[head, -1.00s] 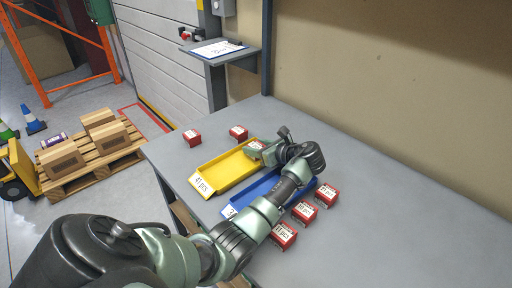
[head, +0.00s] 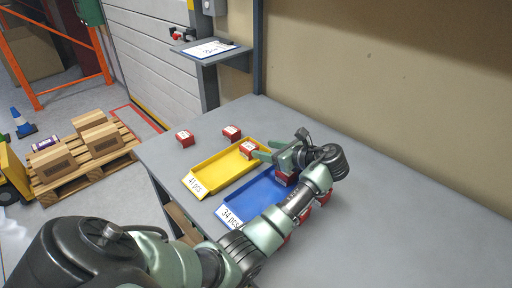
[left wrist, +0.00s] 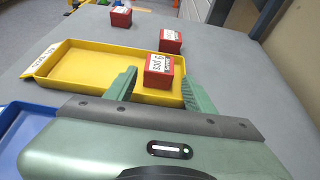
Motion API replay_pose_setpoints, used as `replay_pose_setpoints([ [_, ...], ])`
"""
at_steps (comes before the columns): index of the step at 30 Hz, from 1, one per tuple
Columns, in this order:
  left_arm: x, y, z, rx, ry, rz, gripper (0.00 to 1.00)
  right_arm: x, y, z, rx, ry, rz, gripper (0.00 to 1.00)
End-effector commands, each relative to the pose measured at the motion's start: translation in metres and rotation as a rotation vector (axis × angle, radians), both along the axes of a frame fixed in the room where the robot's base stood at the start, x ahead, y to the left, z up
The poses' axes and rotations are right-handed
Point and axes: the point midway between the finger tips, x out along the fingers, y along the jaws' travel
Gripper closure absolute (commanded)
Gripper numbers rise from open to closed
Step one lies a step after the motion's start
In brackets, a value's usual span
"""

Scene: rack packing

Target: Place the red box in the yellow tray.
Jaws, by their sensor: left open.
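A red box (head: 249,150) with a white label sits inside the yellow tray (head: 190,181), at the tray's far right end. The left wrist view shows the same box (left wrist: 158,71) in the tray's near right corner, just ahead of and between the fingers. My left gripper (head: 266,150) is open, its two fingers apart and its tips close to the box. The wrist view shows the spread green fingers (left wrist: 160,90) with nothing clamped. Whether a finger touches the box or tray wall, I cannot tell. My right gripper is out of view.
Two red boxes, one left (head: 184,138) and one right (head: 232,133), stand on the table behind the yellow tray. A blue tray (head: 232,215) lies beside it, partly under my left arm. More red boxes are partly hidden by that arm. The table's right side is clear.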

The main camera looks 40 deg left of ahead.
Motion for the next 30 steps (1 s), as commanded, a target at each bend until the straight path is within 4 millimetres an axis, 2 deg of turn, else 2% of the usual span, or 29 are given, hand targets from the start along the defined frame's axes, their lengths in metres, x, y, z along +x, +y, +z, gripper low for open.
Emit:
replay_pose_setpoints([
  [3,-0.001,-0.017,0.007,0.0,0.0,-0.001,0.46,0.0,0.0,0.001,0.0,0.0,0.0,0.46],
  [8,-0.002,-0.027,0.011,0.0,0.0,-0.001,0.46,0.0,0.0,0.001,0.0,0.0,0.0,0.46],
  [30,-0.003,-0.028,0.012,0.001,0.0,0.001,0.46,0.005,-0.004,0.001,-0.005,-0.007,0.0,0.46],
])
